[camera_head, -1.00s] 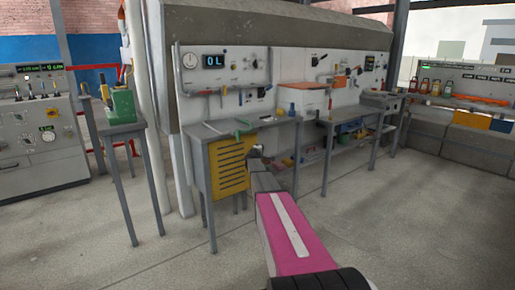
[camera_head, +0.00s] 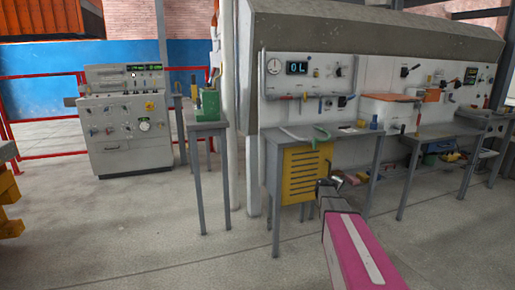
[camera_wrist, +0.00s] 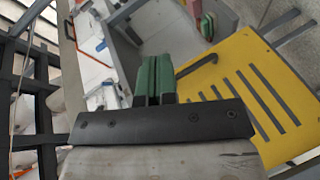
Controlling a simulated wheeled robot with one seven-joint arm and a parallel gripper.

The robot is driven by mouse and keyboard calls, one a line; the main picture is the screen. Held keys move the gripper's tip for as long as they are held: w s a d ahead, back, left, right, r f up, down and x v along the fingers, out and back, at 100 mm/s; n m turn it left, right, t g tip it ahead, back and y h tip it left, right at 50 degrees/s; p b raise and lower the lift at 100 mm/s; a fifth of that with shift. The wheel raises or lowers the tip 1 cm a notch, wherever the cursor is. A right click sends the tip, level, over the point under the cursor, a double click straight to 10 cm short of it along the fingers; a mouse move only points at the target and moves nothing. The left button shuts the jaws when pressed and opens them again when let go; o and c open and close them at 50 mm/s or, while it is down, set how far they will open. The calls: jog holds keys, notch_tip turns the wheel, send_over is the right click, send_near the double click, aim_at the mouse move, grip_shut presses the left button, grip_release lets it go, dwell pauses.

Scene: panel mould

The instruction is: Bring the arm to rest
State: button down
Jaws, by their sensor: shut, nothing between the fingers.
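My arm, with a pink and white link (camera_head: 362,255), reaches forward from the lower right of the head view. My gripper (camera_head: 328,183) is small there, in front of the yellow slotted panel (camera_head: 304,172) under the workbench (camera_head: 290,142). In the wrist view, my gripper's green fingers (camera_wrist: 153,80) lie together, shut and empty. The yellow panel (camera_wrist: 245,90) fills the right of that view, apart from the fingers.
A narrow stand (camera_head: 207,128) holds a green object (camera_head: 210,103) left of the bench. A grey control cabinet (camera_head: 128,125) stands further left. A second bench (camera_head: 445,135) stands at right. The floor (camera_head: 150,235) at front left is clear.

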jog(key=s+a+f+m+g+y, duration=0.1)
jog(key=s+a+f+g+y, duration=0.2)
jog(key=s+a, duration=0.5)
jog(key=s+a+f+m+g+y, duration=0.2)
jog(key=s+a, duration=0.7)
jog(key=s, duration=0.7)
jog(key=s+a+f+m+g+y, duration=0.1)
jog(key=s+a+f+g+y, duration=0.3)
jog(key=s+a, duration=0.4)
jog(key=s+f+y, duration=0.1)
jog(key=s+y, duration=0.1)
jog(key=s, duration=0.2)
jog(key=shift+a, duration=0.3)
